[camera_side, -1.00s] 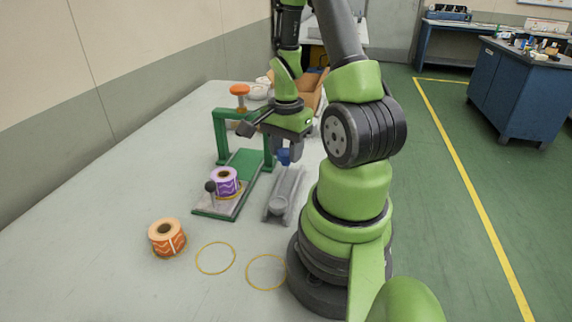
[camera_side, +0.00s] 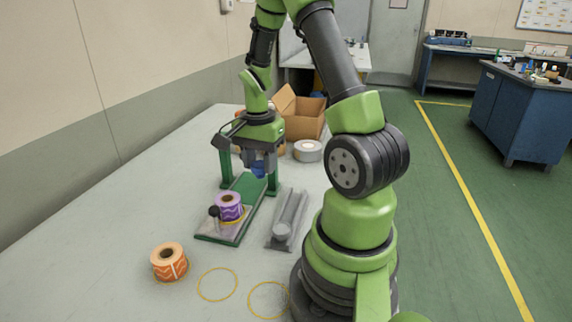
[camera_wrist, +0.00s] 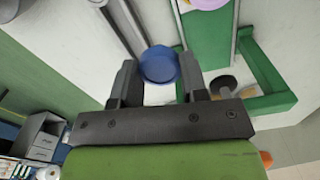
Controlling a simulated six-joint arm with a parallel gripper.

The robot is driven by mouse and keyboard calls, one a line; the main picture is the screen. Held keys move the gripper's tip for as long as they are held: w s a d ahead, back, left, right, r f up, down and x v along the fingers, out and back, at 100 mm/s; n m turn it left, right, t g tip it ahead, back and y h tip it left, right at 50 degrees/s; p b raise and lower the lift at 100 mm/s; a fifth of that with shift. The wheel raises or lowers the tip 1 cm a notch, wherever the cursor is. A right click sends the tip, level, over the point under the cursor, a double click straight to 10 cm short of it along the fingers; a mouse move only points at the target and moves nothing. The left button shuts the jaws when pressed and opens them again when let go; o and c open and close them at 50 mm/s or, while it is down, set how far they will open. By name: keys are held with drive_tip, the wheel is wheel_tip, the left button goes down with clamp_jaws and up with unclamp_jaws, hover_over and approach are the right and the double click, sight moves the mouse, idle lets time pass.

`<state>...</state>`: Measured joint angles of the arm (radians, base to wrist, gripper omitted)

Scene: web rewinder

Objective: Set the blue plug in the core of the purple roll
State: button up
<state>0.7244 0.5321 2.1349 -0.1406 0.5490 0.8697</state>
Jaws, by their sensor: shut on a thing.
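My gripper (camera_side: 258,164) is shut on the blue plug (camera_side: 258,171) and holds it in the air over the green press frame. In the wrist view the blue plug (camera_wrist: 160,66) sits between the two dark fingers of my gripper (camera_wrist: 158,72). The purple roll (camera_side: 229,206) stands upright on the plate at the near end of the green base, its core opening facing up and empty. The plug is above and beyond the roll, apart from it. In the wrist view only part of the purple roll (camera_wrist: 207,3) shows, at the top edge.
The green press frame (camera_side: 272,184) stands around the base, close to my gripper. A grey V-shaped rail (camera_side: 290,215) lies right of the base. An orange roll (camera_side: 169,262) and yellow rings (camera_side: 217,284) lie in front. A cardboard box (camera_side: 303,118) and grey roll (camera_side: 308,151) stand behind.

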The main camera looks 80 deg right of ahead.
drive_tip(key=w+a+f+n, duration=0.2)
drive_tip(key=w+a+f, duration=0.1)
drive_tip(key=w, duration=0.4)
drive_tip(key=shift+f, duration=1.3)
idle(1.9)
drive_tip(key=o, duration=1.3)
wheel_tip(320, 180, up, 8)
drive_tip(key=shift+f, duration=0.25)
